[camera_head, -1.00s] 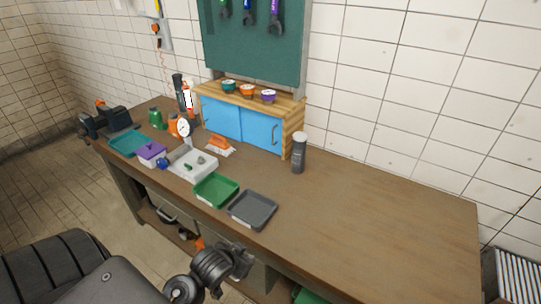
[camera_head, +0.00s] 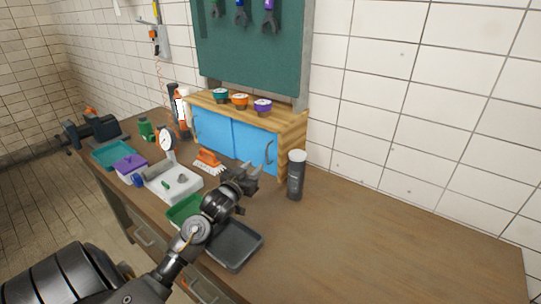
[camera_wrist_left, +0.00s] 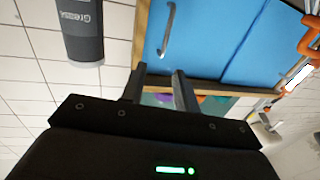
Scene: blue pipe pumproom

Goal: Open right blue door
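The right blue door (camera_head: 250,147) is shut in the wooden cabinet (camera_head: 290,137) on the workbench. Its grey handle (camera_head: 269,152) sits near the door's right edge. The left blue door (camera_head: 211,130) beside it is also shut. My left gripper (camera_head: 250,177) is in front of the right door, below its handle in the head view, with no contact visible. In the left wrist view, which appears upside down, the open gripper (camera_wrist_left: 159,88) has an empty gap between its fingers. The handle (camera_wrist_left: 167,30) shows beyond them on the right door (camera_wrist_left: 200,40). My right gripper is not in view.
A dark bottle (camera_head: 296,176) stands just right of the cabinet. An orange brush (camera_head: 208,160) lies before the left door. A grey tray (camera_head: 235,246) and green tray (camera_head: 180,210) lie under my arm. Small cups (camera_head: 240,100) sit on top. The bench's right side is clear.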

